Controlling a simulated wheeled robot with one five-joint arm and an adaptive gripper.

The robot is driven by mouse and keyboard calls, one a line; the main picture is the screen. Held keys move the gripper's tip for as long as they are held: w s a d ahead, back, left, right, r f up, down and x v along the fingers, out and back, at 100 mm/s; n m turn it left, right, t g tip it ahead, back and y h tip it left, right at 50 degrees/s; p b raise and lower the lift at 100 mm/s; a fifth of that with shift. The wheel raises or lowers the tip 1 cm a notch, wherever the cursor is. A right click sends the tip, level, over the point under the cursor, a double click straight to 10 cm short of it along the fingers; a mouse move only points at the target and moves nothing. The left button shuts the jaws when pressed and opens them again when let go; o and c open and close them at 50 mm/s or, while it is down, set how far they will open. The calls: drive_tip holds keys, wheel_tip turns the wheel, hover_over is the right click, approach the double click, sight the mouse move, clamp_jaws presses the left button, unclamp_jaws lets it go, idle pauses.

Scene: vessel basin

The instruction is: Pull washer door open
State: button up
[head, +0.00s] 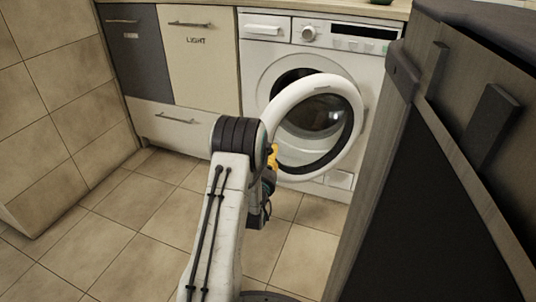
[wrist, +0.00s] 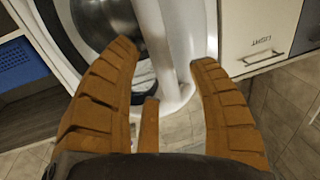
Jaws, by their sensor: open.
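The white washer (head: 258,58) stands under the counter in the head view. Its round door (head: 353,108), a white ring with dark glass, stands ajar, swung out from the dark opening. My gripper (head: 272,158) is at the door's left edge, mostly hidden behind my arm, with only a bit of orange showing. In the wrist view my gripper (wrist: 165,58) is open, with its orange fingers on either side of the white door rim (wrist: 155,45). The rim lies between the fingers; I cannot tell whether they touch it. The metal drum (wrist: 100,22) shows at upper left.
A cream cabinet marked LIGHT (head: 200,62) and a dark cabinet (head: 137,52) stand left of the washer. A tall dark cabinet (head: 400,190) closes in the right side. Tiled floor (head: 130,225) is clear at left. A tiled wall (head: 60,90) bounds the far left.

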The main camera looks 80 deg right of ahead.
drive_tip(key=a, duration=0.6)
drive_tip(key=shift+w, duration=0.2)
drive_tip(key=shift+c, duration=0.2)
